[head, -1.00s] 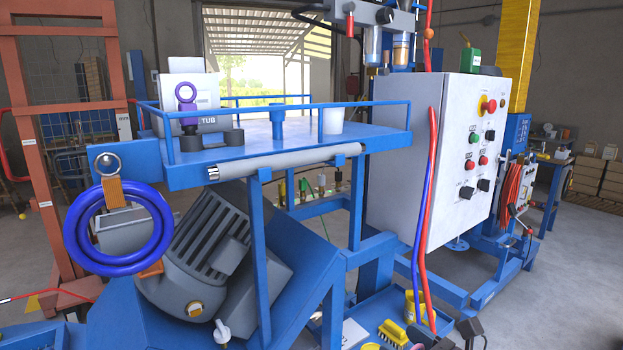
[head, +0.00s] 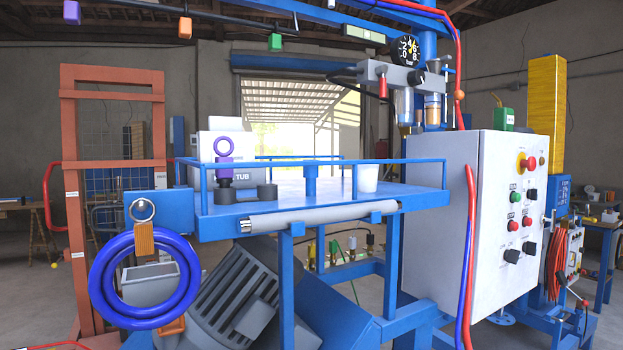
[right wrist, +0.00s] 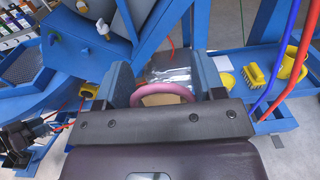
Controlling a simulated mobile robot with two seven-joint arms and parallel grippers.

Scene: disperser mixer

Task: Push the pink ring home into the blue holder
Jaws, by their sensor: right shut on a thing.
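The pink ring (right wrist: 163,90) shows in the right wrist view as a curved band between the fingers of my right gripper (right wrist: 164,82). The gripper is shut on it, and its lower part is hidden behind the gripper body. In the head view, a blue upright piece (head: 311,181) with a wider top stands on the blue shelf; I cannot tell whether it is the blue holder. Neither of my grippers shows in the head view, and my left gripper shows in no view.
The blue shelf (head: 345,205) has a rail and carries a white cup (head: 367,179) and a purple ring-topped piece (head: 223,168). A white control cabinet (head: 465,220) stands at the right. A blue hose coil (head: 107,285) hangs at the left. A yellow brush (right wrist: 254,77) lies below.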

